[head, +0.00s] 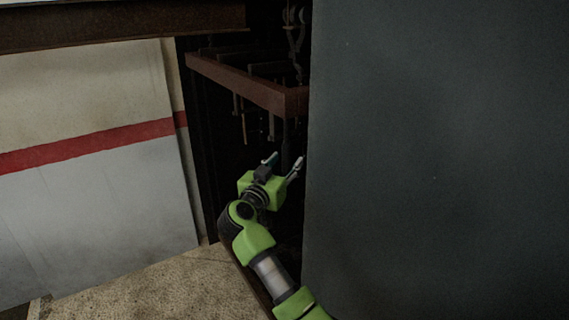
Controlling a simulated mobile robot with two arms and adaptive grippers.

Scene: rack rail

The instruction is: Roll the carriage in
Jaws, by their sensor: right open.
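The carriage seems to be the reddish-brown frame (240,83) hanging in the dark opening in the middle of the head view. Several thin rods or hooks hang below it, and a chain or hanger (294,40) shows above it. Its right part is hidden behind a large dark grey panel. My right gripper (283,163) is open, just below the frame's near corner, with its fingers pointing up. It appears empty, and I cannot tell whether it touches any hanging rod. My left gripper is not in view.
The dark grey panel (440,160) fills the right side, close to my right arm. A white wall with a red stripe (90,145) stands at left. A rusty beam (120,22) crosses the top left. Bare speckled floor (150,285) lies at lower left.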

